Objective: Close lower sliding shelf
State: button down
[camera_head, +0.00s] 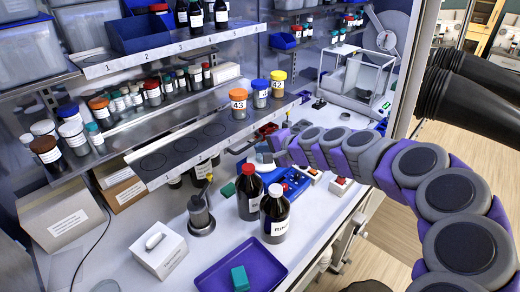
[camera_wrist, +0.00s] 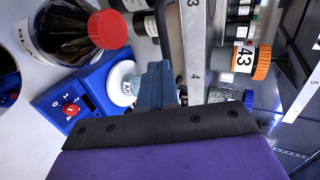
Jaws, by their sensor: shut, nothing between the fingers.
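The lower sliding shelf (camera_head: 183,146) is a metal shelf with dark ring marks and a numbered front edge. It juts out over the bench in the head view. Jars with orange (camera_head: 238,104), blue (camera_head: 260,94) and yellow (camera_head: 278,84) lids stand on its right part. In the wrist view its edge strip (camera_wrist: 193,45) runs beside the fingers, and the orange-lidded jar 43 (camera_wrist: 243,60) is behind it. My gripper (camera_head: 265,155) is shut and empty, just in front of the shelf's right part. Its fingers (camera_wrist: 156,82) are close to the edge; I cannot tell whether they touch.
Two dark bottles with red (camera_head: 249,190) and white (camera_head: 275,214) caps stand on the bench near my gripper. A blue stirrer (camera_head: 292,184) lies below it. A purple tray (camera_head: 240,268) and white box (camera_head: 160,250) are in front. An upper shelf (camera_head: 140,58) is above.

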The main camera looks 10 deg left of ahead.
jog(key=a, duration=0.2)
jog(key=shift+w+a+f, duration=0.15)
jog(key=shift+a+f, duration=0.1)
jog(key=shift+a, duration=0.1)
jog(key=shift+w+r, duration=0.1)
jog(key=shift+w, duration=0.35)
jog(key=w+a+p, duration=0.2)
jog(key=w+a, duration=0.9)
jog(key=a, duration=0.3)
jog(key=shift+a, duration=0.2)
jog(key=shift+d, duration=0.15)
